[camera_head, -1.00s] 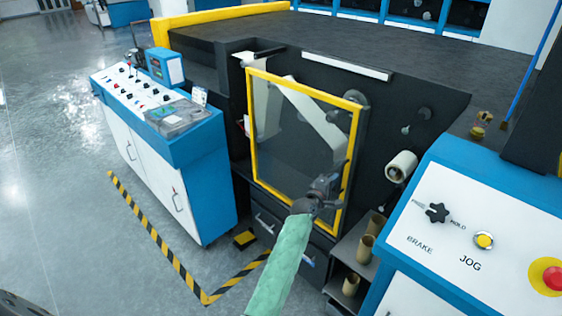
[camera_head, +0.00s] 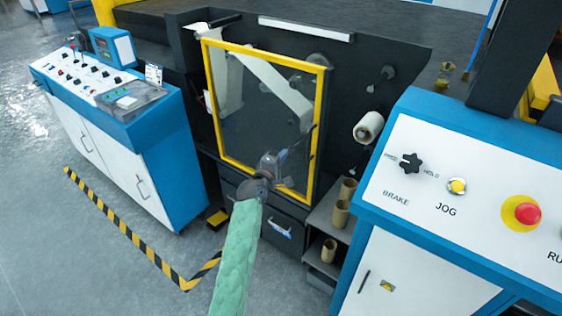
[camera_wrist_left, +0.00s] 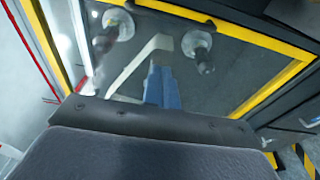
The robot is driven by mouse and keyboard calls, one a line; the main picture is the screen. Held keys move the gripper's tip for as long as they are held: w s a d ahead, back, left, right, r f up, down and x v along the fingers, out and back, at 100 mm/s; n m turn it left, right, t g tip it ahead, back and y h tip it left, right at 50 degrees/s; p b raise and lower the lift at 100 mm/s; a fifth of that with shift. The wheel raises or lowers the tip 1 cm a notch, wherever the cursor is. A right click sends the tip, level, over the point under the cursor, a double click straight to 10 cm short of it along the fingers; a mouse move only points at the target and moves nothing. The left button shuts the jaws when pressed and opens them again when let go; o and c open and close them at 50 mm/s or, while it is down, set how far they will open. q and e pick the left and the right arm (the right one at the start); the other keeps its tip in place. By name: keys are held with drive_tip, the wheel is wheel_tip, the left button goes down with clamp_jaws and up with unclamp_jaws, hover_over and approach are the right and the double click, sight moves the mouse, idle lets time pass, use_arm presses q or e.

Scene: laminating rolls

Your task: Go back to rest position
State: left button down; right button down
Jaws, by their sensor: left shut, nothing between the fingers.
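My left arm, in a green sleeve, comes up from the bottom of the head view. Its gripper (camera_head: 275,162) is shut and empty in front of the lower part of the yellow-framed clear door (camera_head: 323,112). The door is closed over the dark laminating machine (camera_head: 385,50). In the left wrist view the yellow frame (camera_wrist_left: 285,92) and clear pane fill much of the picture, with rollers and a pale web behind the pane. I cannot tell whether the gripper touches the door. My right gripper is not in view.
A blue and white control desk (camera_head: 120,130) stands at left. A brake and jog panel (camera_head: 460,190) with a red button (camera_head: 527,214) is close at right. A shelf with cardboard cores (camera_head: 340,214) stands between machine and panel. Striped floor tape (camera_head: 125,232) bounds open floor.

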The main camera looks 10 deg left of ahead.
use_arm(q)
drive_tip(key=s+d+f+m+g+y, duration=0.1)
drive_tip(key=s+f+m+g, duration=0.15)
drive_tip(key=f+m, duration=0.75)
drive_tip(key=s+d+f+m+g+y, duration=0.1)
drive_tip(key=s+f+m+g, duration=0.2)
drive_tip(key=f, duration=1.3)
drive_tip(key=s+f+m+g+y, duration=0.1)
drive_tip(key=s+f+m+g, duration=0.15)
drive_tip(key=s+f, duration=0.6)
drive_tip(key=s+f+m+g, duration=0.1)
drive_tip(key=s+f+g, duration=0.35)
drive_tip(key=f, duration=0.75)
drive_tip(key=s+a+f+g, duration=0.1)
drive_tip(key=s+f, duration=0.4)
drive_tip(key=s, duration=0.7)
drive_tip(key=s+a+f+g, duration=0.1)
drive_tip(key=s+f, duration=0.5)
drive_tip(key=s, duration=0.5)
drive_tip(key=s+a+f+g+y, duration=0.1)
drive_tip(key=s+f, duration=0.5)
drive_tip(key=s, duration=0.6)
drive_tip(key=shift+s+a+m, duration=0.3)
drive_tip(key=shift+a+m, duration=0.05)
drive_tip(key=shift+m, duration=0.1)
drive_tip(key=shift+f, duration=0.1)
